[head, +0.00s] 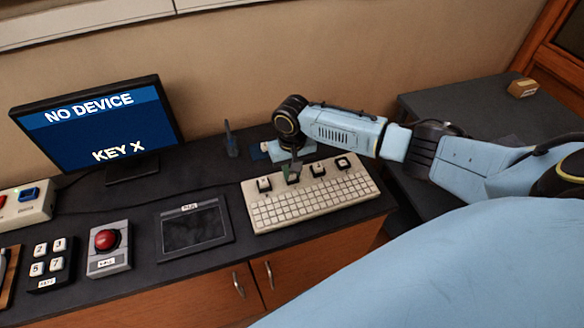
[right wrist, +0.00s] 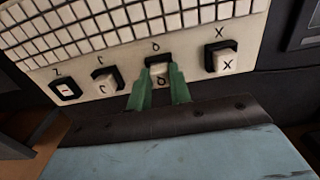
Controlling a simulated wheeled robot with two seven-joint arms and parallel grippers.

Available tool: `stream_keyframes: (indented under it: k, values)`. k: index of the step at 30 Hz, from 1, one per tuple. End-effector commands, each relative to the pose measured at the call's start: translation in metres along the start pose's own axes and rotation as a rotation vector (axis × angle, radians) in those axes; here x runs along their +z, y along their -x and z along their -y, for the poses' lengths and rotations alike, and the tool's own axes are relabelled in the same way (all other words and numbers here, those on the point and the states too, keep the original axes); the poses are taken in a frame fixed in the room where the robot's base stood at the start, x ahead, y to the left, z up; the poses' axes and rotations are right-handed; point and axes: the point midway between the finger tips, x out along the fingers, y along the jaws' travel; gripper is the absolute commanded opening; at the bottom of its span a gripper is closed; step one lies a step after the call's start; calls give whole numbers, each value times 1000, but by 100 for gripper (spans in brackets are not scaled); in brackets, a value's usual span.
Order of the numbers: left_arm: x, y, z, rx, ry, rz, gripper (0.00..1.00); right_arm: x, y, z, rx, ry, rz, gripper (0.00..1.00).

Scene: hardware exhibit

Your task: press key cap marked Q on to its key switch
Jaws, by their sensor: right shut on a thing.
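A beige keyboard (head: 312,203) lies on the dark counter, with several large key switches in black housings along its back edge. In the right wrist view the labels read Z, one unclear letter, Q and X. My right gripper (right wrist: 162,84) has green fingers shut on the white key cap marked Q (right wrist: 161,72), at the black Q switch housing (right wrist: 157,60). I cannot tell whether the cap is fully down. In the head view the gripper (head: 292,172) comes down on the second switch from the left, its tips partly hidden. My left gripper is not in view.
The X key cap (right wrist: 226,62) sits at the neighbouring switch; the Z switch (right wrist: 66,90) shows a small pale centre. A monitor (head: 98,128) reads "NO DEVICE" and "KEY X". A dark tray-like pad (head: 193,229), red button box (head: 108,247) and number keypad (head: 49,264) stand left.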

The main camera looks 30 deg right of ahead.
Motion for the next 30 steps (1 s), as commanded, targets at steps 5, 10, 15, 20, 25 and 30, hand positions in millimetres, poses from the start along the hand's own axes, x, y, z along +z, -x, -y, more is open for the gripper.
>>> stream_keyframes:
  k: [5,10,15,20,25,30]
  values:
    - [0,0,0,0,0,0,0,0,-2,0,0,0,0,0]
    - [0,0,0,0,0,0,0,0,-2,0,0,0,0,28]
    - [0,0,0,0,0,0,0,0,-2,0,0,0,0,46]
    - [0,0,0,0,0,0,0,0,-2,0,0,0,0,46]
    - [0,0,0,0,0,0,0,0,-2,0,0,0,0,67]
    - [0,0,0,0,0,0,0,0,-2,0,0,0,0,67]
